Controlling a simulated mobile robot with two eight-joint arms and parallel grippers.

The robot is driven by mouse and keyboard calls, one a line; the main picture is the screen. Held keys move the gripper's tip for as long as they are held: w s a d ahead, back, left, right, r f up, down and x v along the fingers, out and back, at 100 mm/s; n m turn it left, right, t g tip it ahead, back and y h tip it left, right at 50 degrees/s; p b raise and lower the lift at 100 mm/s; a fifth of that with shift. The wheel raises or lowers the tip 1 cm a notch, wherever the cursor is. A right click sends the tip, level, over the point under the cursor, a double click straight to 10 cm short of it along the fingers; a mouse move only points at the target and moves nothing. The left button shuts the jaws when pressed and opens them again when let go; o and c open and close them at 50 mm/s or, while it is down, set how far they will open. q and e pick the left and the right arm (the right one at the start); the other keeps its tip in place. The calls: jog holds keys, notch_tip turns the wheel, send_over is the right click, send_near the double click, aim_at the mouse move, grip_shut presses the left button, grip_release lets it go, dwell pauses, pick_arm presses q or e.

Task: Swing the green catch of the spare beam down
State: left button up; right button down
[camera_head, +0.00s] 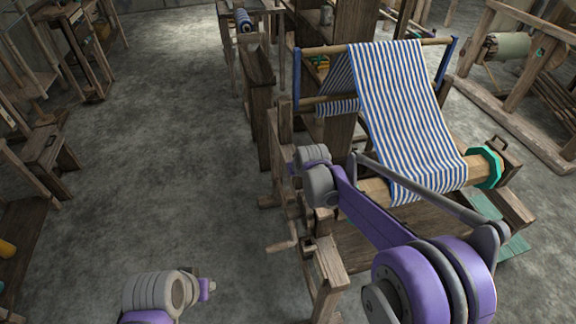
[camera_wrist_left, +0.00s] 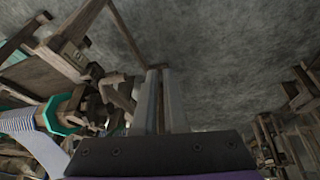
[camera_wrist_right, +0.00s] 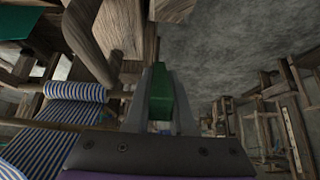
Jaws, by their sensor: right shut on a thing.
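The green catch (camera_wrist_right: 160,92) is a small green block between the fingers of my right gripper (camera_wrist_right: 160,72) in the right wrist view. The fingers are shut on it, one on each side. It lies close below a wooden part of the frame; how it joins the wood is not clear. In the head view my right wrist (camera_head: 315,172) is at the left side of the loom, and its fingers and the catch are hidden. My left gripper (camera_wrist_left: 161,75) has its fingers close together with nothing between them. In the head view the left wrist (camera_head: 160,292) is low at the left, over floor.
The loom carries blue-and-white striped cloth (camera_head: 405,110) on a wooden beam with a teal toothed wheel (camera_head: 487,167). A wooden post (camera_wrist_right: 120,30) stands close to my right gripper. Open grey floor (camera_head: 160,150) lies left of the loom; wooden stands (camera_head: 48,160) line the far left.

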pick_arm(q)
jog(key=w+d+r+h, duration=0.1)
jog(key=w, duration=0.3)
jog(key=w+d+r+g+h, duration=0.1)
jog(key=w+d+r, duration=0.1)
jog(key=w, duration=0.3)
jog(key=w+d+r+m+h, duration=0.1)
jog(key=w+d+r, duration=0.1)
jog(key=w, duration=0.2)
jog(key=shift+w+d+r+g+h, duration=0.15)
jog(key=shift+r+g+h, duration=0.1)
jog(key=shift+g+h, duration=0.15)
grip_shut()
jog(key=w+d+f+m+g+h, duration=0.15)
jog(key=w+m+h, duration=0.35)
jog(key=w, duration=0.8)
jog(key=w+d+f+m+g+h, duration=0.1)
jog(key=w+d+m+h, duration=0.15)
jog(key=w+h, duration=0.75)
jog(key=w+d+f+y, duration=0.1)
jog(key=d+f+y, duration=0.2)
jog(key=d, duration=0.7)
jog(key=shift+d+f+y, duration=0.15)
jog(key=shift+f+y, duration=0.15)
jog(key=shift+f, duration=0.3)
